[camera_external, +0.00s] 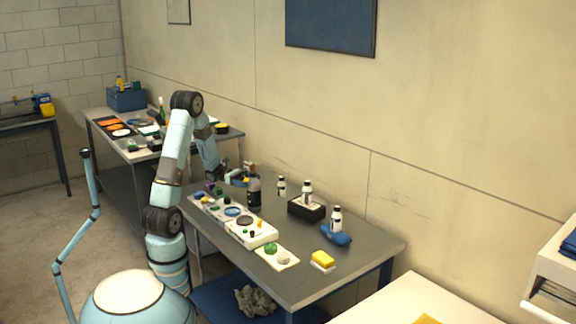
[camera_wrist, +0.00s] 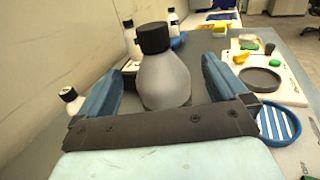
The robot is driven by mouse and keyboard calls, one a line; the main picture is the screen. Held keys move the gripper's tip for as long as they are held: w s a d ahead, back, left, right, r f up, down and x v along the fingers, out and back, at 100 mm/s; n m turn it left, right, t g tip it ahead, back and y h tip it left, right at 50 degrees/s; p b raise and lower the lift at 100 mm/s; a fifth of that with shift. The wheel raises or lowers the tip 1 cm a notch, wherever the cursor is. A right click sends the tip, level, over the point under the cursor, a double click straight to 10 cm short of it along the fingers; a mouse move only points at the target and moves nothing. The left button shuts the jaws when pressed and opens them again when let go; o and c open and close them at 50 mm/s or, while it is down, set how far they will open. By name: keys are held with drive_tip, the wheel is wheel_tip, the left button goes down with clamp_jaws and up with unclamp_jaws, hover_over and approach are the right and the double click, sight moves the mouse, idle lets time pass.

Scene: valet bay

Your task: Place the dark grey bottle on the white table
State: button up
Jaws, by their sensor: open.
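The dark grey bottle (camera_external: 254,192) stands upright on the grey workbench, near its back left part. In the wrist view the bottle (camera_wrist: 164,82), with a black cap and rounded shoulders, stands between my two blue fingers. My gripper (camera_external: 238,178) is open around it, with a gap showing at the left finger; its lower body is hidden by the gripper's palm. The white table (camera_external: 395,302) is at the bottom right of the external view, beyond the workbench's far end from my arm. It seems to show at the top of the wrist view (camera_wrist: 196,19).
White trays (camera_external: 240,230) with small items line the bench front. A yellow sponge (camera_external: 322,258) lies near its right end. The white table's left part is bare.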

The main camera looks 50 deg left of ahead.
sight(254, 187)
drive_tip(key=f, duration=0.1)
drive_tip(key=d+f, duration=0.1)
drive_tip(key=f, duration=0.1)
drive_tip(key=shift+w+d+f, duration=0.2)
drive_tip(key=shift+w+d, duration=0.05)
drive_tip(key=shift+w, duration=0.1)
drive_tip(key=shift+w+d, duration=0.25)
drive_tip(key=shift+d, duration=0.4)
drive_tip(key=c, duration=1.5)
drive_tip(key=shift+r, duration=0.15)
